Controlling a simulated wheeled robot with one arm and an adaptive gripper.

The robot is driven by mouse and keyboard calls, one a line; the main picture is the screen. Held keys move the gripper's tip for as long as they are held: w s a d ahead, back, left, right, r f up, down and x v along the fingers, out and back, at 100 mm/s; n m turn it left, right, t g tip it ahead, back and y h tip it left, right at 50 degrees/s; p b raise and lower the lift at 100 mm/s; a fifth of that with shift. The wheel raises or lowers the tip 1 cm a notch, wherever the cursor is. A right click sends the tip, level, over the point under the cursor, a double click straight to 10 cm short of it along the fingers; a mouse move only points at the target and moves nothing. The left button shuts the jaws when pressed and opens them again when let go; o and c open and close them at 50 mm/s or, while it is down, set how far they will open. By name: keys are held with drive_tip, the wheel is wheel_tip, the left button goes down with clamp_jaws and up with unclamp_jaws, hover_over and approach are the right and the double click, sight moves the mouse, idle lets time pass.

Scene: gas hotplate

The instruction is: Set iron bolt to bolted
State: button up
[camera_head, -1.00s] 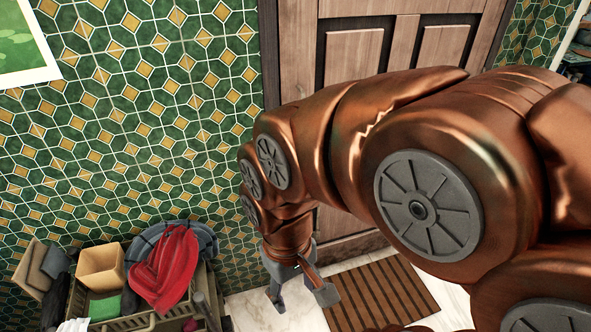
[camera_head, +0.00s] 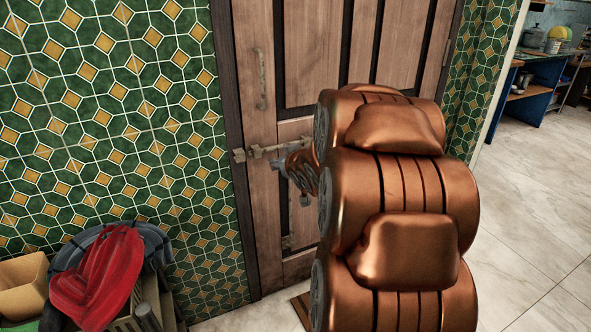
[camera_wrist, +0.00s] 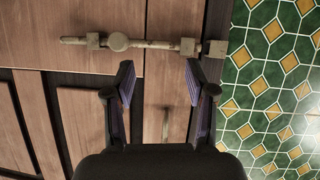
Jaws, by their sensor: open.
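The iron bolt (camera_head: 270,150) is a thin, weathered bar lying level across the wooden door near its left edge. The wrist view shows the bolt (camera_wrist: 150,44) upside down, with a round knob (camera_wrist: 118,42) beside the bracket at its left end. A second bracket (camera_wrist: 188,46) sits near the door's edge, and a catch (camera_wrist: 215,48) lies just beyond it on the frame. A narrow gap seems to separate bar and catch. My gripper (camera_wrist: 158,76) is open and empty, facing the door, its fingertips apart from the bolt. My gripper (camera_head: 291,180) is partly hidden by my arm in the head view.
A vertical handle (camera_head: 261,78) is on the door (camera_head: 310,50) above the bolt. Green tiled wall (camera_head: 110,130) borders the frame. A red cloth (camera_head: 98,275) and a box (camera_head: 22,283) are at lower left. Pale floor (camera_head: 535,215) is open at right.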

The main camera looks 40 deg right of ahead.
drive_tip(key=shift+d+f+t+b, duration=1.85)
drive_tip(key=shift+d+t+b, duration=0.75)
drive_tip(key=shift+d+b, duration=1.25)
drive_tip(key=shift+d+b+x, duration=0.15)
drive_tip(key=shift+x, duration=1.65)
drive_tip(key=shift+d+b+x, duration=0.15)
drive_tip(key=shift+x, duration=1.6)
drive_tip(key=shift+s+r, duration=0.1)
drive_tip(key=shift+c, duration=0.3)
clamp_jaws()
